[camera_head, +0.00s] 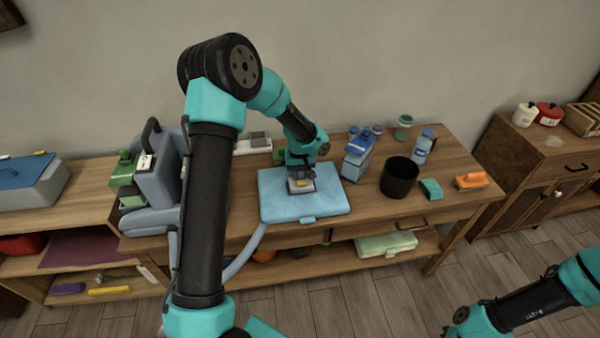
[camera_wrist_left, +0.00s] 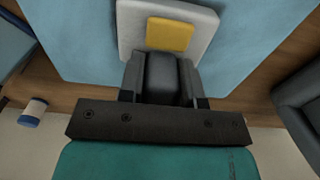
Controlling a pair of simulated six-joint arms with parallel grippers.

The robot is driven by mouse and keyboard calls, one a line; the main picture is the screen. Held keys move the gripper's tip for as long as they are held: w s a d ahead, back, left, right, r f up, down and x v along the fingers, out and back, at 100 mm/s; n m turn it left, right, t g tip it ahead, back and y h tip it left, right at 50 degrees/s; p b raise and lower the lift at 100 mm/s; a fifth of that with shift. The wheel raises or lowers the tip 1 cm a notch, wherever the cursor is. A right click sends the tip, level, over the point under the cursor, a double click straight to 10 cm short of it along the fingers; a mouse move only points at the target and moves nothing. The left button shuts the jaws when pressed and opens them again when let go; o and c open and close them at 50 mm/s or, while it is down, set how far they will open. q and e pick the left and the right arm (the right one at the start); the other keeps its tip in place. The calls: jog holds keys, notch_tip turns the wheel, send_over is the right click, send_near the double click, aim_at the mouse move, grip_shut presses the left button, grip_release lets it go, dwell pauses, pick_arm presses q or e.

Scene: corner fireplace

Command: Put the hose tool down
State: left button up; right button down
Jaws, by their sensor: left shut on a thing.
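My left gripper (camera_head: 301,172) points down over the light blue case (camera_head: 328,203) on the wooden bench. It is shut on the hose tool (camera_head: 301,186), a light grey head with a yellow patch. In the left wrist view the tool (camera_wrist_left: 203,28) shows just beyond the jaws (camera_wrist_left: 160,75), with the blue case (camera_wrist_left: 85,35) behind it. I cannot tell whether the tool touches the case lid. My right arm enters at the lower right of the head view, and its gripper is out of frame.
A grey-blue machine (camera_head: 160,175) stands left of the case, with a pale hose (camera_head: 245,255) hanging in front of the bench. A blue carton (camera_head: 357,158), black pot (camera_head: 399,178), teal block (camera_head: 431,188) and orange-handled brush (camera_head: 470,181) stand to the right.

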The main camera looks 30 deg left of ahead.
pick_arm(q)
jog(key=shift+f, duration=0.15)
jog(key=o, duration=0.9)
notch_tip(320, 180, up, 12)
jog(key=shift+r, duration=0.15)
dwell(0.5)
